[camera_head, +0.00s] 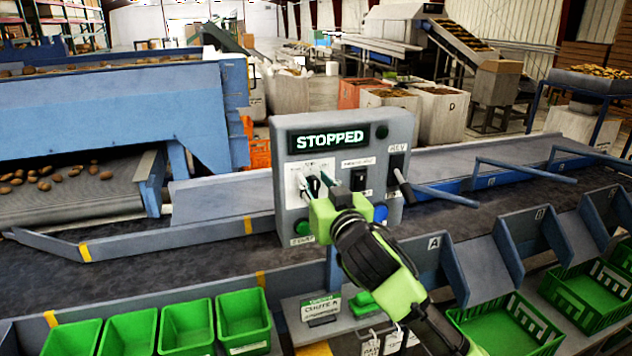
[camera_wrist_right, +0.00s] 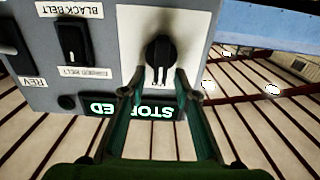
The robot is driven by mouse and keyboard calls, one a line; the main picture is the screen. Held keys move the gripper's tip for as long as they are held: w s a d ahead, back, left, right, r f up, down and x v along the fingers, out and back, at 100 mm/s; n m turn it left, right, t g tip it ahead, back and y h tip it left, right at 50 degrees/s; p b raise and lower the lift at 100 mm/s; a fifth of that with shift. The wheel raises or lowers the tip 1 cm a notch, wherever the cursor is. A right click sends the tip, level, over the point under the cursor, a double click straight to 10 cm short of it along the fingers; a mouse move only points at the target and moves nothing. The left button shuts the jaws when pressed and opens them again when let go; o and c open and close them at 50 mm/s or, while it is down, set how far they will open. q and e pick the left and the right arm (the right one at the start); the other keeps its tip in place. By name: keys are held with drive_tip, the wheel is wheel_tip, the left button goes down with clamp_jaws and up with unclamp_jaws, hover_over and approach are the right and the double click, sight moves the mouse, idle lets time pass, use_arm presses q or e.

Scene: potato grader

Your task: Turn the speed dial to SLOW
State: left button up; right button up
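The grey control panel (camera_head: 285,150) stands over the conveyor with a lit STOPPED display (camera_head: 328,140). The speed dial (camera_wrist_right: 160,52) is a black knob on a white plate in the right wrist view, which shows the panel upside down. In the head view the dial (camera_head: 313,184) is partly hidden by my right gripper. My right gripper (camera_head: 314,190) is at the panel face, its fingers apart around or just in front of the dial. In the wrist view its fingertips (camera_wrist_right: 160,74) are on either side of the knob's lower part; I cannot tell whether they touch. My left gripper is out of view.
A black rocker switch (camera_head: 358,180) and a REV lever (camera_head: 402,185) sit right of the dial. A green button (camera_head: 302,227) and a blue button (camera_head: 380,213) are lower on the panel. Green bins (camera_head: 187,325) line the front. Potatoes lie on the belt at left.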

clamp_jaws()
drive_tip(key=shift+n, duration=0.4)
drive_tip(key=n+p, duration=0.2)
drive_tip(key=n, duration=0.1)
drive_tip(key=shift+s+a, duration=0.15)
drive_tip(key=shift+a, duration=0.25)
drive_tip(key=shift+s+a+f+n+p, duration=0.1)
drive_tip(key=shift+n+p, duration=0.1)
drive_tip(key=shift+n, duration=0.5)
drive_tip(key=shift+w+a+f+n+p, duration=0.1)
drive_tip(key=shift+a+n+p, duration=0.05)
drive_tip(key=shift+n, duration=0.55)
drive_tip(key=shift+s+a+f+n+p, duration=0.1)
drive_tip(key=shift+n+p, duration=0.1)
drive_tip(key=shift+n, duration=0.5)
drive_tip(key=shift+o, duration=0.3)
unclamp_jaws()
